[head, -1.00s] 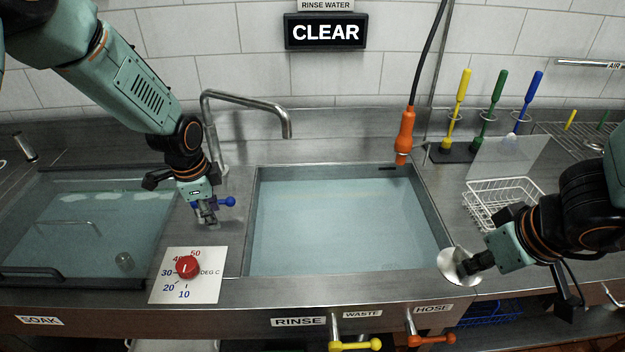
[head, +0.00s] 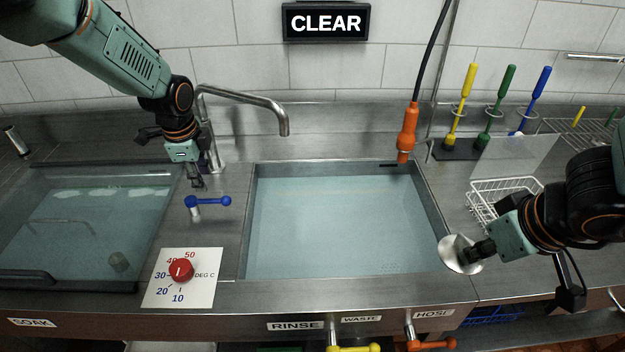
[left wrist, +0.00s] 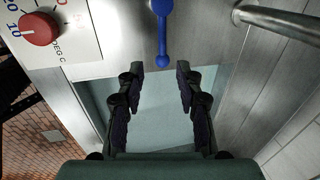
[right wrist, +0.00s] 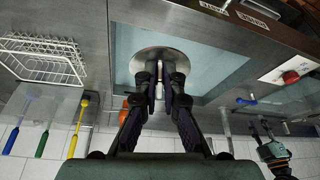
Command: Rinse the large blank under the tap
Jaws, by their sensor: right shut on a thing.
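The large blank, a round shiny metal disc (head: 461,254), is held by my right gripper (head: 482,250) at the right rim of the rinse basin. In the right wrist view the disc (right wrist: 150,57) shows beyond the fingers, which are shut on its middle. The tap (head: 240,95) is a steel spout that arches over the back left of the rinse basin (head: 345,225); no stream shows from it. A blue lever (head: 207,201) stands left of the basin. My left gripper (head: 197,184) is just behind the lever; in the left wrist view its fingers (left wrist: 160,80) are apart and empty.
The soak basin (head: 75,220) is at left, with a small grey piece in it. A red temperature dial (head: 181,270) sits at front. An orange hose nozzle (head: 407,135), brushes and a white wire basket (head: 500,190) are at right. A sign reads CLEAR (head: 326,22).

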